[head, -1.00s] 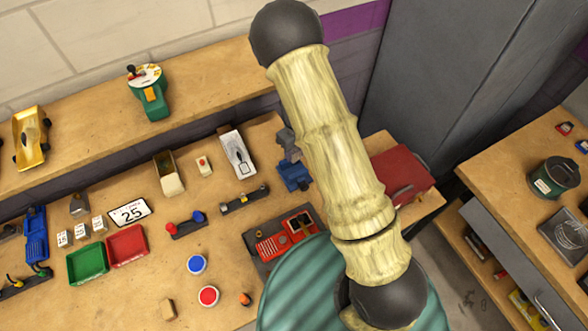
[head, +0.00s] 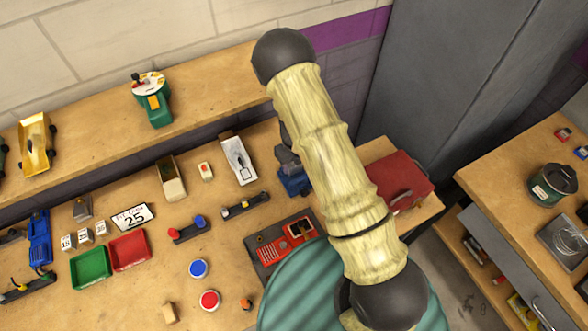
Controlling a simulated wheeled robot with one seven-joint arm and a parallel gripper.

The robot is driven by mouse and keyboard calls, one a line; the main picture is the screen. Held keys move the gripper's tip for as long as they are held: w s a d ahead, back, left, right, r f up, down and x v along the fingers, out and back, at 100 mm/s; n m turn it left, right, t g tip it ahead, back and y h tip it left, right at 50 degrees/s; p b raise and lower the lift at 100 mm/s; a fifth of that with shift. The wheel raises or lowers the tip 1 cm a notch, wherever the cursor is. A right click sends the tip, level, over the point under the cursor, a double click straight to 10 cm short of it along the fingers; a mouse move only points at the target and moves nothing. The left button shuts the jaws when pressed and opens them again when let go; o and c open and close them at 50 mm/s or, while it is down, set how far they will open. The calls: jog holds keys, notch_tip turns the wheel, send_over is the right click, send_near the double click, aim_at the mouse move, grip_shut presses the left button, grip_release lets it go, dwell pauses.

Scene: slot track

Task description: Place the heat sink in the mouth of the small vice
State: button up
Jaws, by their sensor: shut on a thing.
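A blue and grey device that looks like the small vice (head: 292,181) stands on the workbench, right of the white tray. My arm crosses the picture just to its right and covers part of it. I cannot make out its mouth. I cannot identify a heat sink in this view. A small grey piece (head: 82,208) stands at the left of the bench, but its kind is unclear. My gripper is not visible, nor is anything held in it.
The workbench (head: 140,285) carries a green tray (head: 90,267), a red tray (head: 129,251), a white number plate (head: 133,216), round buttons and a red model (head: 287,241). A red toolbox (head: 400,178) lies right of my arm. A gold car (head: 37,143) stands on the back shelf.

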aim_at(294, 171)
jog(key=shift+f+p, duration=0.55)
jog(key=shift+f, duration=1.5)
jog(key=shift+f, duration=0.15)
jog(key=o, duration=1.1)
notch_tip(294, 171, up, 12)
jog(key=shift+r+b, duration=0.15)
jog(key=shift+b, duration=0.85)
